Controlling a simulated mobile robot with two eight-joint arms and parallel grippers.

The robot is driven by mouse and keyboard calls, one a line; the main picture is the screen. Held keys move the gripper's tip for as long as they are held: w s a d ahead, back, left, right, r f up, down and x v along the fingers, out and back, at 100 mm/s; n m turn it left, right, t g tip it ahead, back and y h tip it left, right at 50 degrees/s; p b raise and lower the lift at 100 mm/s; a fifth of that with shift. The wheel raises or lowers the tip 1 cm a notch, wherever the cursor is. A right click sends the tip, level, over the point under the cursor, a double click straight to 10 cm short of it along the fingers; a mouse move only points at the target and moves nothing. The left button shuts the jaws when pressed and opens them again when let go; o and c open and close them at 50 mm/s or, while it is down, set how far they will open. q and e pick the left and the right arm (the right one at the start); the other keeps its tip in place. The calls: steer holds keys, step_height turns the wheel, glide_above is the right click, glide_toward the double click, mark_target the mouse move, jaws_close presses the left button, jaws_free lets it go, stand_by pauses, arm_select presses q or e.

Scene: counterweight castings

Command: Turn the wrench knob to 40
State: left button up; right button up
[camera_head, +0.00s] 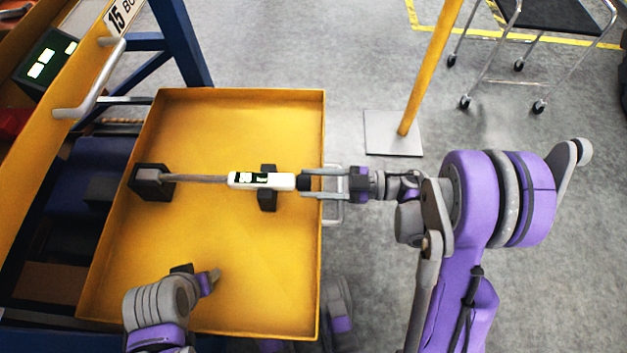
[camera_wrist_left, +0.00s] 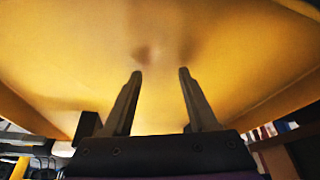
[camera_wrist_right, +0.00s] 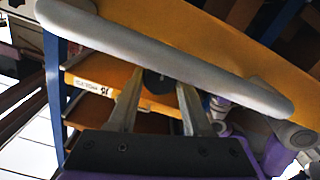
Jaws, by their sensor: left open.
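A torque wrench lies across a yellow tray (camera_head: 230,250) on two dark rests. Its white handle (camera_head: 250,180), with a small display, points right. The black wrench knob (camera_head: 304,183) is at its right end. My right gripper (camera_head: 310,183) reaches in from the right, its fingers on either side of the knob. In the right wrist view, a dark rounded end (camera_wrist_right: 157,82) lies between the fingers, partly hidden; whether they press on it is unclear. The display's reading is too small to tell. My left gripper (camera_wrist_left: 160,75) is open and empty above the tray, near its front.
A silver handle (camera_head: 334,212) on the tray's right side sits close to my right fingers; a grey bar (camera_wrist_right: 160,55) crosses the right wrist view. A yellow post (camera_head: 428,70) on a grey base and a wheeled cart (camera_head: 545,15) stand behind. Shelving lies left.

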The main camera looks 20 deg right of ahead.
steer(key=o, duration=0.3)
steer(key=shift+o, duration=0.2)
steer(key=p+v, duration=0.1)
steer(key=v, duration=1)
steer(key=shift+a, duration=0.1)
